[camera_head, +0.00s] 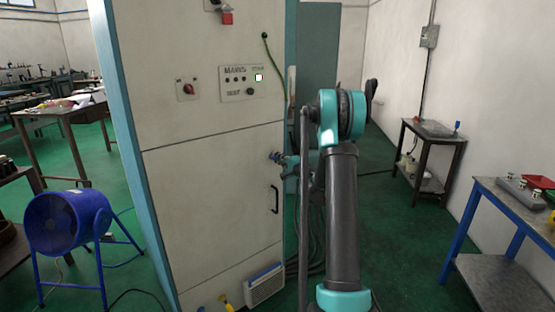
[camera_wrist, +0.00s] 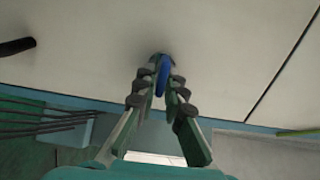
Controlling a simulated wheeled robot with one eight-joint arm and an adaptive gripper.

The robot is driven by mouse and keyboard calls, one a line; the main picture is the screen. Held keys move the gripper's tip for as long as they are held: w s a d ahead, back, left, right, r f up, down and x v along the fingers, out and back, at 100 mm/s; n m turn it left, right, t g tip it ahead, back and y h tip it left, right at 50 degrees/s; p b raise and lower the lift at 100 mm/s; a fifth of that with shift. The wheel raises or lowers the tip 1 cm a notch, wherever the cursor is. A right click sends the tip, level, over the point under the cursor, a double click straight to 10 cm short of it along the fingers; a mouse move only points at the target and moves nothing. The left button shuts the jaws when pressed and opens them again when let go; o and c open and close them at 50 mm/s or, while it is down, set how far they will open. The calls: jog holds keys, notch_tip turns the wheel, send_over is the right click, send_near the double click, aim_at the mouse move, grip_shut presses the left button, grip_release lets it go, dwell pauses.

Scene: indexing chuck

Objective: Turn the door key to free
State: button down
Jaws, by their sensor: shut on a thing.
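The door key (camera_wrist: 163,74) shows as a blue piece at the cabinet face in the wrist view, between my fingertips. My gripper (camera_wrist: 165,90) is shut on it from both sides. In the head view my gripper (camera_head: 281,160) reaches the right part of the cabinet door (camera_head: 215,180), above the black door handle (camera_head: 275,199). The key is small there and mostly covered by the fingers. The key's tip and its lock are hidden, so I cannot tell its exact angle. The door looks closed.
A blue fan (camera_head: 70,222) stands left. A blue bench (camera_head: 510,215) stands right, with clear green floor before it.

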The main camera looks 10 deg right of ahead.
jog(key=c, duration=1.7)
grip_release()
jog(key=v, duration=1.2)
jog(key=s+a+f+n+g+h, duration=0.15)
jog(key=s+a+n+g, duration=0.25)
jog(key=s+a, duration=0.4)
jog(key=s+a+f+n+g, duration=0.3)
jog(key=s+a, duration=0.3)
jog(key=s, duration=0.3)
jog(key=s+d+f+n+g+h, duration=0.1)
jog(key=s+f+n+h, duration=0.1)
jog(key=s, duration=0.6)
jog(key=s+d+f+n+g+h, duration=0.2)
jog(key=s+f, duration=0.1)
jog(key=s, duration=0.5)
jog(key=s+d+f+n+g+h, duration=0.1)
jog(key=s+f+h, duration=0.1)
jog(key=s, duration=0.6)
jog(key=shift+d+f+n+g+h, duration=0.35)
jog(key=shift+f+n+g, duration=0.05)
jog(key=shift+f, duration=0.35)
